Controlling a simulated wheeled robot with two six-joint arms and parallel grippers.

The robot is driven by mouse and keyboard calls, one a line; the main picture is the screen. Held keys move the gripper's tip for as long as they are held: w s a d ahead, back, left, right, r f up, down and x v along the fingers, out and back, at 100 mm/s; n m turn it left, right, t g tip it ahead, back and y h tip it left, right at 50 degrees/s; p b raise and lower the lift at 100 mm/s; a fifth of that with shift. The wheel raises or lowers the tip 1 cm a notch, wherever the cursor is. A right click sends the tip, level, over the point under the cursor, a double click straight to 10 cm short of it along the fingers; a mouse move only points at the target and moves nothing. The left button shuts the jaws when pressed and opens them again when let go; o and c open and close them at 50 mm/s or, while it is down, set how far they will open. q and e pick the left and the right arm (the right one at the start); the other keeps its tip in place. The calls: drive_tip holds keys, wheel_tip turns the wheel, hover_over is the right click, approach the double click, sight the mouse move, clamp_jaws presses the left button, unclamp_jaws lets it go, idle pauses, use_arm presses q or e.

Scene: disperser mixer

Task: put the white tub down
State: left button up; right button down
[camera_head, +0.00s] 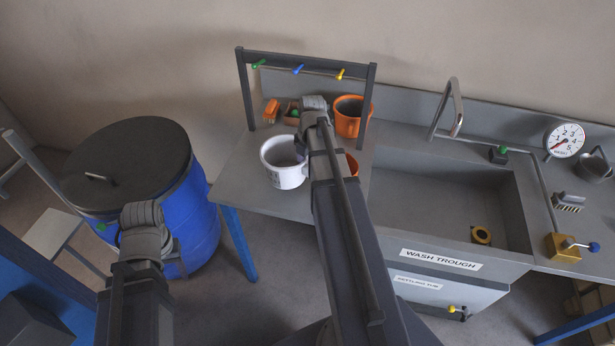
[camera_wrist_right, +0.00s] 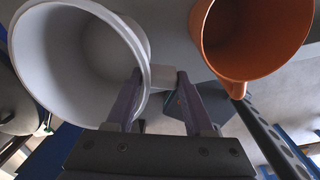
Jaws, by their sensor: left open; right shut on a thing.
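The white tub (camera_head: 279,169) is at the left part of the grey bench, beside my right arm. In the right wrist view the white tub (camera_wrist_right: 72,62) fills the left side, its wide mouth facing the camera. My right gripper (camera_wrist_right: 159,80) is shut on a small pale tab at the tub's side. In the head view my right arm hides these fingers, and I cannot tell whether the tub touches the bench. My left gripper (camera_head: 142,217) is open in front of the blue drum; its fingertips are hard to make out.
A dark rack (camera_head: 242,88) with coloured pegs spans the bench. The wash trough (camera_head: 440,205) lies right, the blue drum (camera_head: 200,215) left.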

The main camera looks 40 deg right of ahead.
drive_tip(key=shift+f+b, duration=1.7)
drive_tip(key=shift+f, duration=0.1)
drive_tip(key=shift+f, duration=0.2)
drive_tip(key=shift+c, duration=1.4)
unclamp_jaws()
drive_tip(key=shift+r, duration=0.1)
drive_tip(key=shift+r, duration=0.15)
drive_tip(key=r+p, duration=1.2)
drive_tip(key=shift+s+d, duration=0.1)
drive_tip(key=shift+s, duration=0.25)
